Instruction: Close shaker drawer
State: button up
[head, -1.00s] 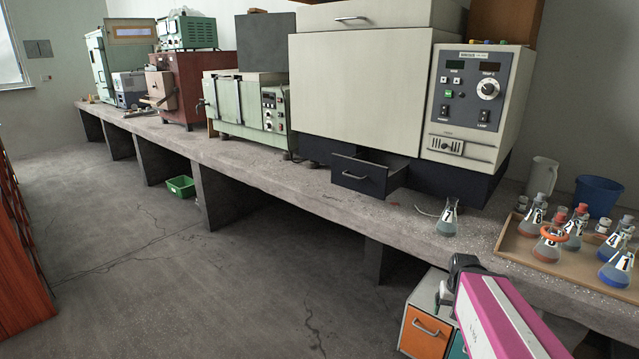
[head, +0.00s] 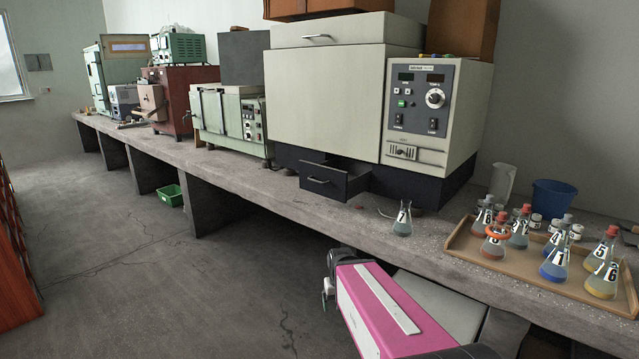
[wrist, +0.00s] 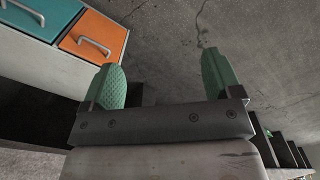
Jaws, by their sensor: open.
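The shaker (head: 340,105) is a large cream box with a control panel, on a dark base, standing on the concrete bench. Its small dark drawer (head: 322,181) sticks out of the base toward the bench's front edge and stands open. My gripper (head: 327,292) is in front of and below the bench edge, below the drawer and apart from it. In the wrist view my gripper (wrist: 164,85) shows two green fingers spread wide with nothing between them. The wrist view faces the floor and does not show the drawer.
A flask (head: 402,219) stands on the bench right of the drawer. A tray (head: 465,252) with several flasks is at the right. A cabinet with orange (wrist: 92,38) and teal drawers is under the bench.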

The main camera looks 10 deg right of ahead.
jog(key=c, duration=0.5)
jog(key=shift+w+d, duration=0.1)
jog(key=shift+w, duration=0.2)
jog(key=c, duration=0.5)
jog(key=shift+w+d+r+n+h, duration=0.2)
jog(key=shift+w+n+h, duration=0.35)
jog(key=shift+n, duration=0.25)
jog(key=c, duration=0.5)
jog(key=w+r+n+h, duration=0.1)
jog(key=w+n, duration=0.1)
jog(key=w+d+r+n+t+h, duration=0.1)
jog(key=w, duration=0.1)
jog(key=w+r+n+h, duration=0.1)
jog(key=w+n, duration=0.1)
jog(key=shift+d+r+n+t+h, duration=0.1)
jog(key=shift+d+n+t+h, duration=0.2)
jog(key=shift+t+h, duration=0.1)
grip_shut()
jog(key=n+t+h, duration=0.9)
jog(key=n+t, duration=0.1)
jog(key=n, duration=0.9)
send_near(336, 188)
jog(key=x, duration=0.7)
jog(key=shift+w+d+r, duration=0.1)
jog(key=shift+w+d, duration=0.05)
jog(key=shift+d, duration=0.1)
